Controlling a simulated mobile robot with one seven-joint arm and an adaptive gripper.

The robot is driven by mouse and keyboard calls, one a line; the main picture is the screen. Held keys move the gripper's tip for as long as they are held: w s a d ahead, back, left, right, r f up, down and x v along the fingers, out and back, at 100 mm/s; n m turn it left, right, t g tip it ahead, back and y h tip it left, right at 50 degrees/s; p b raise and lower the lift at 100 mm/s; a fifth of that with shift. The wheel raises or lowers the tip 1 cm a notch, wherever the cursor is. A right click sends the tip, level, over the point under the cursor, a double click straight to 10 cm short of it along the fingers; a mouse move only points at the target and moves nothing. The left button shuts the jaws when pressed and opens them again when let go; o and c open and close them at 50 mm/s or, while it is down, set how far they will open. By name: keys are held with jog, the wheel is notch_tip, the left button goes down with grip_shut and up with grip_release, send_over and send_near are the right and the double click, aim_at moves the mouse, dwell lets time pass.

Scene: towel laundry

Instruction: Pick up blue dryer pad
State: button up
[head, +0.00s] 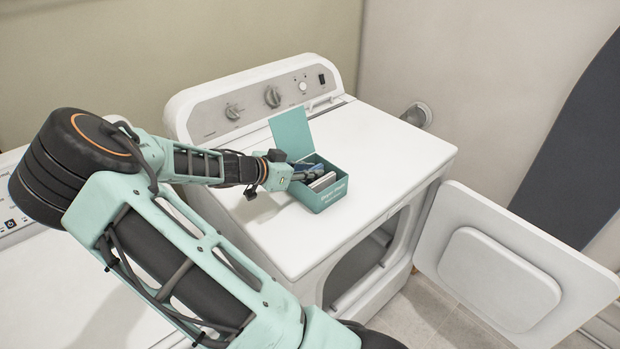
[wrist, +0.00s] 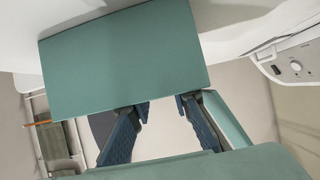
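In the head view a teal box (head: 330,196) with its lid (head: 291,134) raised stands on the white dryer top. White pads (head: 323,181) stand in its front part. A dark blue edge, seemingly the blue dryer pad (head: 311,167), shows behind them, partly hidden by my gripper. My gripper (head: 308,175) reaches over the box's left wall, with its tips at the box opening. In the wrist view its two dark fingers (wrist: 160,103) are apart, with a clear gap between them.
The dryer top (head: 390,145) is clear around the box. The control panel (head: 255,100) rises behind it. The dryer door (head: 500,270) hangs open at the right, over the floor. Another white machine (head: 60,290) stands at the left.

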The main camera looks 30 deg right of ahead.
jog(key=c, duration=0.3)
jog(key=shift+r, duration=0.1)
